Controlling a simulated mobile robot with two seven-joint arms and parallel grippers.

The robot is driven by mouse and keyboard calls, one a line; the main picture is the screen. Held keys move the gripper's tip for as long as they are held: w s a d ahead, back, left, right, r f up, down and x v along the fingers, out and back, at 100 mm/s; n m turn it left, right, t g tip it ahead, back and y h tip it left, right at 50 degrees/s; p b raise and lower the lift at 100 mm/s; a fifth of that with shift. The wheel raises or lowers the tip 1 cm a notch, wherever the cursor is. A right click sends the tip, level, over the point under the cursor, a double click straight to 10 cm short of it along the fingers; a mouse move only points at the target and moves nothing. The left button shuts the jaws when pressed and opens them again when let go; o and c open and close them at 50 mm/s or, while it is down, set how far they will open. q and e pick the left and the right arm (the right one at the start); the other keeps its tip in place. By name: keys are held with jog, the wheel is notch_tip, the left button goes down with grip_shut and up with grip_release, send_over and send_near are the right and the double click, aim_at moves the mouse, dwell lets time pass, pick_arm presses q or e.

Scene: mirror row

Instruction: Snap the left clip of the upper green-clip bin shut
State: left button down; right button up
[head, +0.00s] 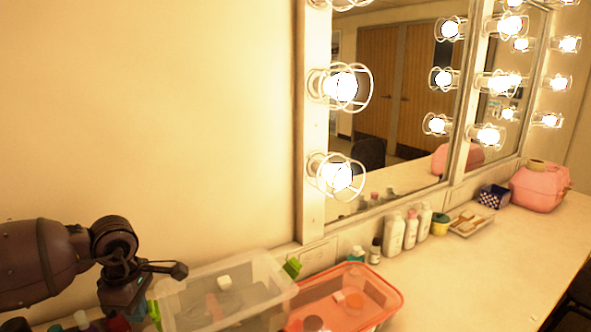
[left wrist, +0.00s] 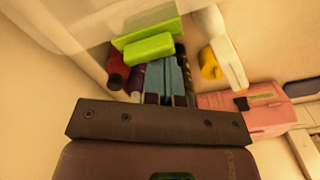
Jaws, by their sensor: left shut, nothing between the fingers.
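The clear green-clip bin (head: 228,283) stands at the bottom of the head view, against the wall. Its right green clip (head: 292,268) sticks up at a slant. Its left green clip (head: 154,314) is mostly cut off or hidden near my gripper. In the left wrist view a green clip (left wrist: 148,47) shows as two bright pieces on the bin's side, just beyond my fingers. My left gripper (head: 180,270) is shut and empty, beside the bin's left end; its fingers (left wrist: 167,66) point toward the clip. I cannot tell whether they touch it. My right gripper is not in view.
An orange-rimmed bin (head: 352,297) stands right of the clear bin. Several bottles (head: 404,230), a tray (head: 470,220) and a pink case (head: 540,187) line the counter below the lit mirror. Small bottles (head: 83,320) stand below my left gripper. The counter's front right is clear.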

pick_arm(q)
notch_tip(320, 180, up, 6)
jog(key=p, duration=0.2)
jog(key=shift+a+p, duration=0.1)
jog(key=shift+p, duration=0.3)
dwell(0.7)
jog(key=shift+s+f, duration=0.1)
